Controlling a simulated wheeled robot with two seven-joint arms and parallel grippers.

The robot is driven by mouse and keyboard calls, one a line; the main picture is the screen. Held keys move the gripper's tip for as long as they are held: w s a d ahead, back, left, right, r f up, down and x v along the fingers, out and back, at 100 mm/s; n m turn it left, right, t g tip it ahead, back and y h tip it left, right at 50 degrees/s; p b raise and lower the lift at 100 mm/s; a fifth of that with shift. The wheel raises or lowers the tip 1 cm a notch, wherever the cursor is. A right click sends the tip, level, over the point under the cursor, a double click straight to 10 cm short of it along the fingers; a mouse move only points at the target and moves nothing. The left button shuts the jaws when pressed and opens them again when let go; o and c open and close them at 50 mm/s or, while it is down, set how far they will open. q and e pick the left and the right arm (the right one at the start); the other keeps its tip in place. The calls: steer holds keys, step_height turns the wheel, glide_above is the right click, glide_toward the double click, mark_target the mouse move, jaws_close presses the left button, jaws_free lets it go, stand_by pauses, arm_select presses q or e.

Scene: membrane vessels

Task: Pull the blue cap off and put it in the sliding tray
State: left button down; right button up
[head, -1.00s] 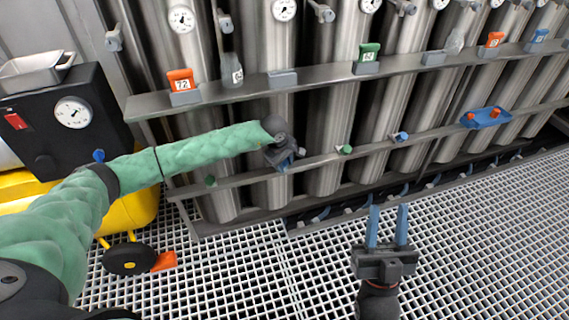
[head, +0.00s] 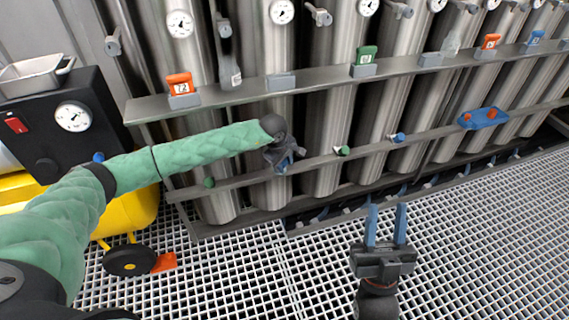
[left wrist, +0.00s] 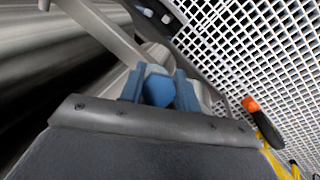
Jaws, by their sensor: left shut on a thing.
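My left gripper (head: 284,165) is at the lower rail, in front of the steel vessels. In the left wrist view its blue fingers (left wrist: 158,92) are shut on a blue cap (left wrist: 158,90). My right gripper (head: 386,226) is open and empty above the floor grating, well below the rail.
On the lower rail, a green cap (head: 342,150) and another blue piece (head: 398,137) stand right of my left gripper. The upper shelf (head: 325,78) holds numbered tags and bottles. A black box with a gauge (head: 73,116) and a yellow machine (head: 131,212) stand at left.

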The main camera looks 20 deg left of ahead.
arm_select(q)
steer(key=s+d+r+p, duration=0.2)
steer(key=s+d, duration=0.3)
steer(key=s, duration=0.3)
steer(key=s+d+r+p, duration=0.2)
steer(key=s+d+r, duration=0.2)
steer(key=s+d, duration=0.2)
steer(key=shift+s, duration=1.3)
steer(key=shift+d, duration=0.1)
stand_by(0.4)
